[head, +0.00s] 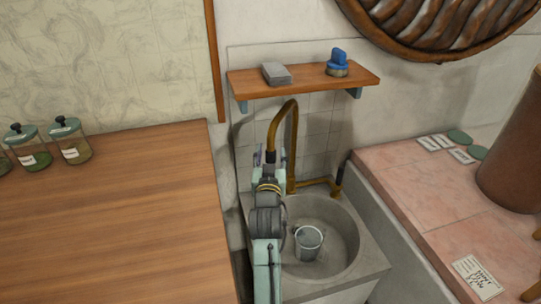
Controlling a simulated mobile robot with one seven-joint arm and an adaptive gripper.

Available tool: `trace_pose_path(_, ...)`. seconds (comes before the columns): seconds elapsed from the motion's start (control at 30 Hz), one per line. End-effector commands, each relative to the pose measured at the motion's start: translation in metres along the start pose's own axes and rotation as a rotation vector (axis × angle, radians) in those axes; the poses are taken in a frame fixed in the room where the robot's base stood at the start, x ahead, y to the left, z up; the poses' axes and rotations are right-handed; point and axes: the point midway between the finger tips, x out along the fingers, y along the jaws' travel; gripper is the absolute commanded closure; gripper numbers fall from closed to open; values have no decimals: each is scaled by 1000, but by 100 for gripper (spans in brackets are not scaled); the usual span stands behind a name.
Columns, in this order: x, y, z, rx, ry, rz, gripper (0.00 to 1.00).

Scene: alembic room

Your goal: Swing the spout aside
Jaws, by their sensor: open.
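A curved brass spout (283,115) rises behind a grey stone sink (345,272). It arches over to the left, and its free end comes down behind or beside my gripper. A short brass pipe with a dark-ended handle (338,180) stands at the spout's base on the right. My gripper (265,157) is open, at the left side of the spout, close to its downturned end. Whether it touches the spout cannot be told. A grey metal mug (308,242) stands in the basin, just right of my arm, which hides the basin's left part.
A wooden shelf (303,81) with a grey block (276,74) and a blue-topped brush (337,62) hangs above the spout. A wooden counter (110,225) with lidded jars (71,140) is left. A pink tiled ledge (430,195) with a brown cylinder (512,165) is right.

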Motion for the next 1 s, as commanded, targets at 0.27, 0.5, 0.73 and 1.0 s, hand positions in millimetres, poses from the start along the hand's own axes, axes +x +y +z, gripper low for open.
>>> trace_pose_path(0.27, -7, 0, 1, 0, -1, 1, 55)
trace_pose_path(0.5, -52, 0, 2, 0, -3, 0, 55)
trace_pose_path(0.73, -98, 0, 1, 0, -3, -1, 55)
trace_pose_path(1.0, -120, 0, 0, 0, 0, 0, 55)
